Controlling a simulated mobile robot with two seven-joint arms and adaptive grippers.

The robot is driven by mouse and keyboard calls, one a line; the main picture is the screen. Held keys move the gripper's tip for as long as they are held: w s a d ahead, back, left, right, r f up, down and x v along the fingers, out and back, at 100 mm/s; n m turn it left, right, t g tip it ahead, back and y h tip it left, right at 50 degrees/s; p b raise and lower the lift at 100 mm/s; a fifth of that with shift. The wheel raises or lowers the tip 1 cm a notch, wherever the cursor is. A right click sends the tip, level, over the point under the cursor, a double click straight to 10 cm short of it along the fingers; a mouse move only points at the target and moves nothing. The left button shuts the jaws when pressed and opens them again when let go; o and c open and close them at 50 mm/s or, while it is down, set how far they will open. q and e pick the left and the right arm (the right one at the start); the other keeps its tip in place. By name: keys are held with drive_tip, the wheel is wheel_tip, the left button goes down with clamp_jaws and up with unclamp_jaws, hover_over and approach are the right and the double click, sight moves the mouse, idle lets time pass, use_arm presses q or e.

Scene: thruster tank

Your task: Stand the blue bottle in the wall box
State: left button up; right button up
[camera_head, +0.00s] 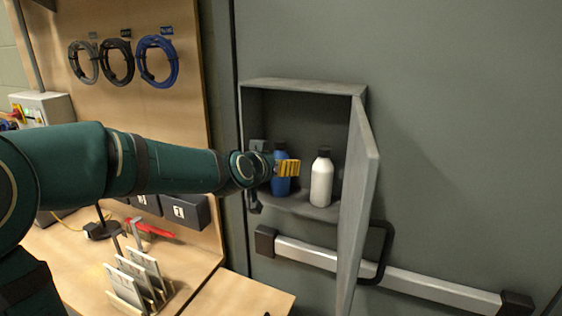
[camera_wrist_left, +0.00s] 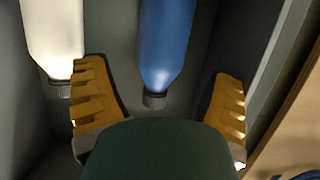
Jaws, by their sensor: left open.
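The blue bottle (camera_head: 280,155) with a dark cap stands upright inside the open wall box (camera_head: 300,86), on its floor at the left. It also shows in the left wrist view (camera_wrist_left: 166,42), which is turned upside down. My left gripper (camera_head: 288,168) is at the box opening, in front of the bottle and hiding part of it. In the left wrist view its yellow fingers (camera_wrist_left: 160,78) are spread, one on each side of the bottle, with gaps to both. My right gripper is not in view.
A white bottle (camera_head: 322,180) stands beside the blue one in the box, close to one finger in the wrist view. The box door (camera_head: 358,195) hangs open at the right. A grey push bar (camera_head: 400,287) crosses below.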

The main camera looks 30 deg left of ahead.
use_arm(q)
drive_tip(key=v, duration=0.6)
drive_tip(key=shift+f, duration=0.1)
drive_tip(key=d+f+g+h, duration=0.1)
drive_tip(key=d+f+g, duration=0.3)
drive_tip(key=f, duration=0.9)
drive_tip(key=d+f+g+h, duration=0.2)
drive_tip(key=d+f, duration=0.4)
drive_tip(key=f, duration=0.8)
drive_tip(key=s+d+f+g, duration=0.3)
drive_tip(key=s+d+f, duration=0.2)
drive_tip(key=s+f, duration=0.3)
drive_tip(key=s+d+f+n+g+h, duration=0.1)
drive_tip(key=s+d+f+g, duration=0.2)
drive_tip(key=s+f, duration=0.6)
wheel_tip(320, 180, down, 2)
drive_tip(key=d, duration=0.2)
drive_tip(key=shift+d+h, duration=0.3)
drive_tip(key=shift+d, duration=0.1)
drive_tip(key=shift+f, duration=0.15)
